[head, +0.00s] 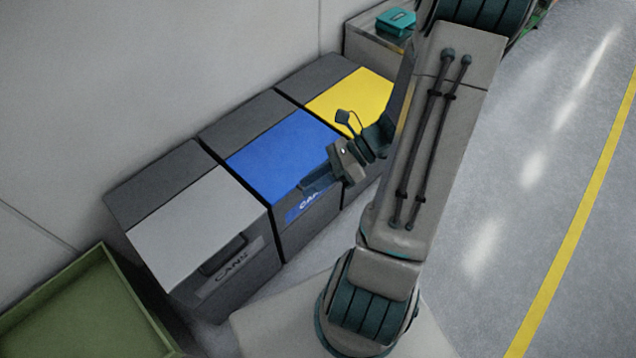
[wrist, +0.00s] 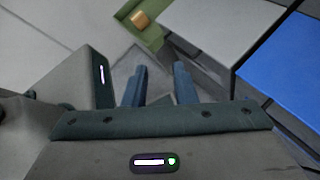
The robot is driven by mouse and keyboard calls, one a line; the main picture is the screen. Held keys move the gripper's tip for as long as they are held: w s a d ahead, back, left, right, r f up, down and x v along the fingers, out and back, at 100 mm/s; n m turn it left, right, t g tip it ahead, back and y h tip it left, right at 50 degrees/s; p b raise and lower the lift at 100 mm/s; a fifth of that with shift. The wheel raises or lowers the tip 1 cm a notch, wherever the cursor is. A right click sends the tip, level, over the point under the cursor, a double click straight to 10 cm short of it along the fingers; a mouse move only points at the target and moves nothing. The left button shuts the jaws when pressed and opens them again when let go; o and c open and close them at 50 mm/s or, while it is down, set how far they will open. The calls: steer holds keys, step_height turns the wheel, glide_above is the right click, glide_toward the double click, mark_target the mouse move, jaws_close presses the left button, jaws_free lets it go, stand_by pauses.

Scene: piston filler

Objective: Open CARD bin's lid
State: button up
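The CARD bin is the middle one of three grey bins, with a flat, shut blue lid (head: 280,150). Its front label (head: 303,208) shows only "CA"; my gripper hides the rest. The blue lid also shows at the right of the wrist view (wrist: 285,75). My gripper (head: 308,186) is by the lid's front edge, pointing left in the head view. In the wrist view its two fingers (wrist: 160,88) are apart with nothing between them. I cannot tell whether a finger touches the bin.
The CANS bin with a white lid (head: 190,220) stands left, and a yellow-lidded bin (head: 350,95) right, both shut. A green crate (head: 85,300) holding a small orange block (wrist: 140,19) is at the lower left. Open floor (head: 500,220) lies right.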

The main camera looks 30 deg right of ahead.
steer(key=w+d+f+m+t+h+b, duration=0.1)
steer(key=d+f+m+t+h+b, duration=0.1)
steer(key=d+f+m+t+b, duration=0.55)
steer(key=w+d+f+m+t+h+b, duration=0.1)
steer(key=d+f+m+t+b, duration=0.3)
steer(key=f+m, duration=0.65)
steer(key=w+d+f+m+t+h+b, duration=0.1)
steer(key=d+f+m+t+h+b, duration=0.2)
steer(key=f+m+t, duration=0.5)
steer(key=shift+g+y, duration=0.4)
steer(key=shift+g, duration=0.35)
steer(key=b+x, duration=0.1)
steer(key=x, duration=0.3)
steer(key=b+x, duration=0.2)
steer(key=x, duration=0.2)
steer(key=f+b+x, duration=0.1)
steer(key=b+x, duration=0.1)
steer(key=x, duration=0.3)
steer(key=shift+w+a, duration=0.15)
steer(key=shift+a, duration=0.05)
steer(key=shift+c, duration=0.4)
jaws_close()
